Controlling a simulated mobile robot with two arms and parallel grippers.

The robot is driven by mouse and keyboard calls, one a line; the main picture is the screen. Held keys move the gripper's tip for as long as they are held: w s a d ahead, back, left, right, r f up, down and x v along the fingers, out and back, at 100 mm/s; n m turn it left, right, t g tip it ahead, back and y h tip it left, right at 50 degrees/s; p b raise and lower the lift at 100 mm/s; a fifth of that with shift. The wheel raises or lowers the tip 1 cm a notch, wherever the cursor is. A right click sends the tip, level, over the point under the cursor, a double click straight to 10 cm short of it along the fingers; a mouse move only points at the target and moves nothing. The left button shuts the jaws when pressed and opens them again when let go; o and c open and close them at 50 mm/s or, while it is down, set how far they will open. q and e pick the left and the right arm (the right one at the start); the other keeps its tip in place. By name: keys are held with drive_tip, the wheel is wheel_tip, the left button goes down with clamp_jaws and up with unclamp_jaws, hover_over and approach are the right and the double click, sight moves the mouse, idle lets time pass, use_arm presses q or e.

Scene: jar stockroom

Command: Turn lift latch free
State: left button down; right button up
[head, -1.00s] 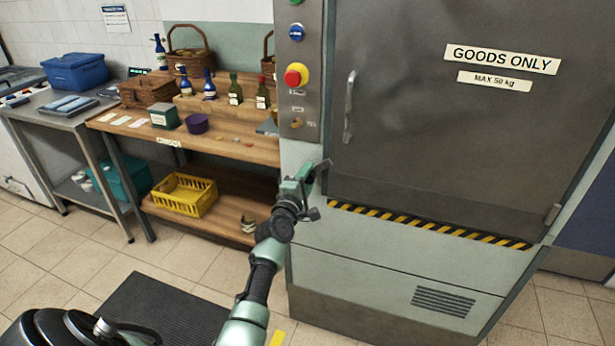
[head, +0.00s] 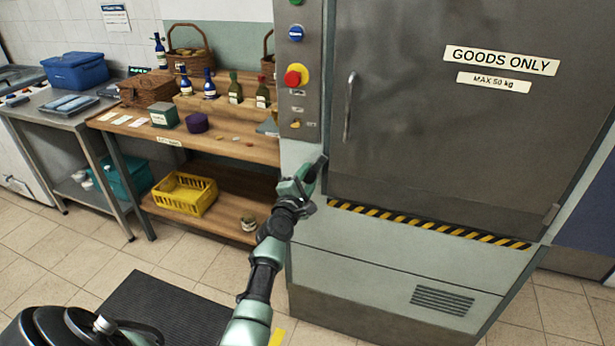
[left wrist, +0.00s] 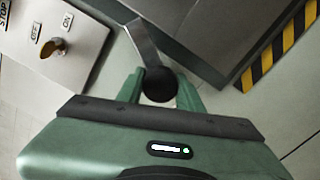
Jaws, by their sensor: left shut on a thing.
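The lift latch (left wrist: 145,42) is a flat grey metal bar ending in a round black knob (left wrist: 160,84) in the left wrist view. My left gripper (left wrist: 160,90) is shut on it, with the knob between its green fingers. In the head view my left gripper (head: 309,178) is at the lower left corner of the grey lift door (head: 430,130). The latch there is small and mostly hidden by the gripper. I cannot tell whether the latch is clear of the door. My right gripper is not in view.
The door has an upright handle (head: 349,105). Left of it is a control panel (head: 310,75) with a red button (head: 293,77) and a brass key switch (left wrist: 53,47). A wooden bench (head: 240,148) with bottles and baskets stands left. A dark mat (head: 165,310) lies on the floor.

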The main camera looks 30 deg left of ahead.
use_arm(q)
drive_tip(key=shift+w+d+n+p, duration=0.15)
drive_tip(key=shift+n+p, duration=0.1)
drive_tip(key=shift+n, duration=0.65)
drive_tip(key=shift+s+d+n+p, duration=0.15)
drive_tip(key=shift+n+p, duration=0.1)
drive_tip(key=shift+n, duration=0.65)
drive_tip(key=shift+w+a+r+n, duration=0.1)
drive_tip(key=shift+r+n, duration=0.2)
drive_tip(key=shift+n, duration=0.3)
idle(2.1)
drive_tip(key=c, duration=0.9)
unclamp_jaws()
drive_tip(key=shift+f, duration=0.25)
drive_tip(key=p+v, duration=0.1)
drive_tip(key=v, duration=0.7)
drive_tip(key=shift+w+a, duration=0.1)
